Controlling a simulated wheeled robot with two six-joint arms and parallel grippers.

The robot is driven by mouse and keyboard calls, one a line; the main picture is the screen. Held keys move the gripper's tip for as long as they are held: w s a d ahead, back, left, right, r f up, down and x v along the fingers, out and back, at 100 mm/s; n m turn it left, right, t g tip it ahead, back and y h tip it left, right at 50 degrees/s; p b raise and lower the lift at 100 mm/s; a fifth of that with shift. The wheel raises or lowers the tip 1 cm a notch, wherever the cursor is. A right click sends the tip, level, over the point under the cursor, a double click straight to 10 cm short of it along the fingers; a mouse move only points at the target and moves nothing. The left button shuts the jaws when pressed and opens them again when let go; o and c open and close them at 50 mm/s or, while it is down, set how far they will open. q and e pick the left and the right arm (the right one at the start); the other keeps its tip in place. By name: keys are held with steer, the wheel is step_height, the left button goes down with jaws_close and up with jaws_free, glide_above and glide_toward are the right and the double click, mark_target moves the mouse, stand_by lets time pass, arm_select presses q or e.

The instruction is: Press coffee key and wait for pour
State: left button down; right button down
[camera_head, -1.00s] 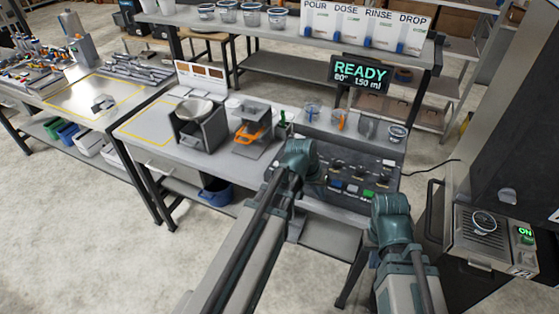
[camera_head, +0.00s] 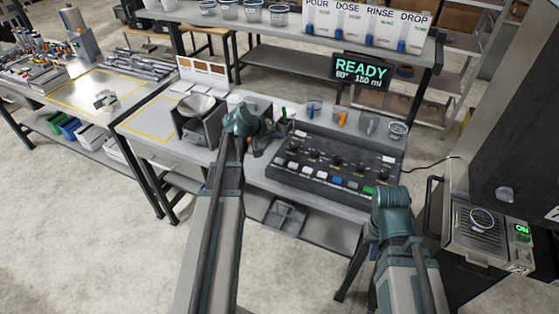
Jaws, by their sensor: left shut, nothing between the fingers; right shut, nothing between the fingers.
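The dark key panel (camera_head: 318,154) lies on the middle bench. It has several knobs and a front row of small keys, white, grey, one blue (camera_head: 336,182) and one green (camera_head: 368,190). Key labels are too small to read, so I cannot tell which is the coffee key. The display (camera_head: 360,71) above it reads READY, 80°, 150 ml. My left arm reaches over the bench left of the panel; its fingers are hidden behind its teal joint. My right arm rises in front of the panel's right end; its fingers are hidden too.
A grey box with a bowl (camera_head: 198,112) stands left of my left arm. Several cups stand behind the panel, including a clear cup (camera_head: 313,110). A shelf with POUR, DOSE, RINSE, DROP signs (camera_head: 366,25) is above. A metal machine (camera_head: 480,232) showing ON stands at right.

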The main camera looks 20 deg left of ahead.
mark_target(278, 162)
arm_select(q)
step_height(278, 162, down, 9)
steer(key=b, duration=0.8)
steer(key=shift+b, duration=0.4)
stand_by(1.6)
steer(key=shift+f+b, duration=0.35)
steer(key=shift+b, duration=0.05)
steer(key=shift+f+b, duration=0.45)
steer(key=shift+b, duration=0.05)
stand_by(0.5)
stand_by(0.3)
steer(key=shift+r+p, duration=0.95)
